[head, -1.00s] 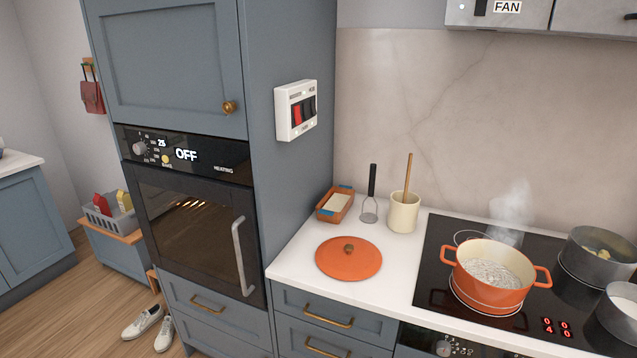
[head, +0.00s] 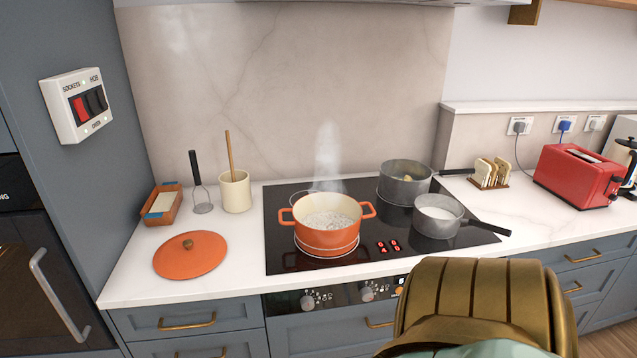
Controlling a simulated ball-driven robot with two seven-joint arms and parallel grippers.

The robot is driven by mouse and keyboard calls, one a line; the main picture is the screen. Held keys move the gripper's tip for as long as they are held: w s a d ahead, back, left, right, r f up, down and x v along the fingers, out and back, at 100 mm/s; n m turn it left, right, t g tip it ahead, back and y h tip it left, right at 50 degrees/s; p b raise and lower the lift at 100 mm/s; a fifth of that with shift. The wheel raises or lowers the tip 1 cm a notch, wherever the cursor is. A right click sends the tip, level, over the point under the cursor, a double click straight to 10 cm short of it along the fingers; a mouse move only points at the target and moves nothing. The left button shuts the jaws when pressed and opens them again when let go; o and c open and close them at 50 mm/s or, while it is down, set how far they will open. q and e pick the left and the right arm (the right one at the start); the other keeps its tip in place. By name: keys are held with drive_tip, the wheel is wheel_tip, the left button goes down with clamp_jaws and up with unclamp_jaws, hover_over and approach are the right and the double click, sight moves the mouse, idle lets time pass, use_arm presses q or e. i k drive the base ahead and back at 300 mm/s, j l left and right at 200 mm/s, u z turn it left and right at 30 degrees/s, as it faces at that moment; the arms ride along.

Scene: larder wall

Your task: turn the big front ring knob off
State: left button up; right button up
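The black glass hob (head: 282,258) is set in the white worktop. An orange pot (head: 327,240) of bubbling, steaming liquid stands on its big front-left ring. Below the worktop edge is a dark control panel (head: 336,296) with a left knob (head: 307,302) and another knob (head: 367,294) to its right. Their markings are too small to read, so I cannot tell which ring each one works. A brass-coloured part of my arm covers the panel's right end. Red digits (head: 388,246) glow on the glass. Neither gripper shows.
A grey pan (head: 405,188) and a smaller pan of white liquid (head: 438,222) stand on the hob's right, handles pointing right. An orange lid (head: 190,255) lies left of the hob. A switch box (head: 77,105) is on the cabinet side. A red toaster (head: 580,178) stands far right.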

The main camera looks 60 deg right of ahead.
sight(366, 293)
drive_tip(key=z, duration=2.35)
